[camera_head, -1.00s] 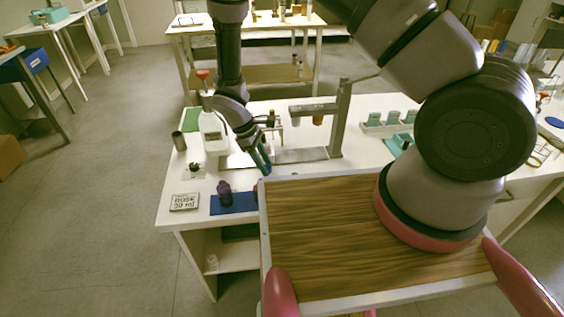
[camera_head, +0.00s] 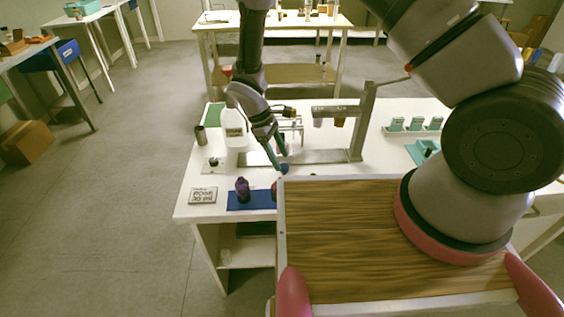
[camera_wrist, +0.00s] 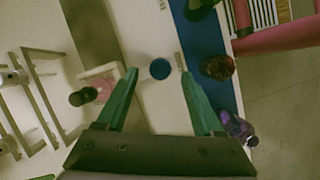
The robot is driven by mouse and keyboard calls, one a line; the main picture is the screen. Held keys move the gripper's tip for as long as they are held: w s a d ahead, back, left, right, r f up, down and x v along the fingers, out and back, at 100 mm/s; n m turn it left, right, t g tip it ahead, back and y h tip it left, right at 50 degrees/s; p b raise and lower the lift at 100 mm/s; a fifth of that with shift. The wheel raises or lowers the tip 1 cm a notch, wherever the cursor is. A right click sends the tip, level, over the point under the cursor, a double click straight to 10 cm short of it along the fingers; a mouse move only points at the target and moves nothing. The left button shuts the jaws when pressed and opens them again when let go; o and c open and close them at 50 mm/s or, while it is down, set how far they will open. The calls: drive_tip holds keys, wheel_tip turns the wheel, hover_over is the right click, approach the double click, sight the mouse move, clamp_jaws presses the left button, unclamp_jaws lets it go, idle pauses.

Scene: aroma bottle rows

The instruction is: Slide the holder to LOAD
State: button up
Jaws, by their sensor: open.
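My gripper (camera_head: 277,152) is open, its teal fingers pointing down over the white table beside the metal base plate (camera_head: 335,156). In the wrist view, a round blue disc or knob (camera_wrist: 159,68) lies between and just beyond the fingertips, with no visible grip on it. Left of the fingers is a pale bracket (camera_wrist: 98,72) beside the grey rail (camera_wrist: 92,28), with a dark-topped bottle (camera_wrist: 84,97) and a pink part. I cannot tell which piece is the holder. Small label marks show near the disc, but I cannot read LOAD.
A post (camera_head: 366,122) with a side arm rises from the base plate. A blue mat (camera_head: 262,199) with a purple bottle (camera_head: 242,190), a label card (camera_head: 203,195) and a white jug (camera_head: 235,128) stand nearby. Small teal-labelled stands (camera_head: 415,125) are at right.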

drive_tip(key=v, duration=0.8)
drive_tip(key=shift+r, duration=0.1)
drive_tip(key=w+d+r+m+t+y, duration=0.1)
drive_tip(key=d+r+m+y, duration=0.2)
drive_tip(key=r, duration=0.5)
drive_tip(key=w+d+r+m, duration=0.1)
drive_tip(key=d+r+m, duration=0.1)
drive_tip(key=d+r, duration=0.5)
drive_tip(key=w+d+r+m+t+y, duration=0.1)
drive_tip(key=d+r+m+y, duration=0.15)
drive_tip(key=r, duration=0.75)
drive_tip(key=s+d+r+m+t, duration=0.6)
drive_tip(key=s+d+r+m, duration=0.4)
drive_tip(key=s+d+r, duration=0.4)
drive_tip(key=shift+d+r+t+y, duration=0.25)
drive_tip(key=shift+r+t+y, duration=0.2)
drive_tip(key=shift+r, duration=0.65)
drive_tip(key=shift+m, duration=0.25)
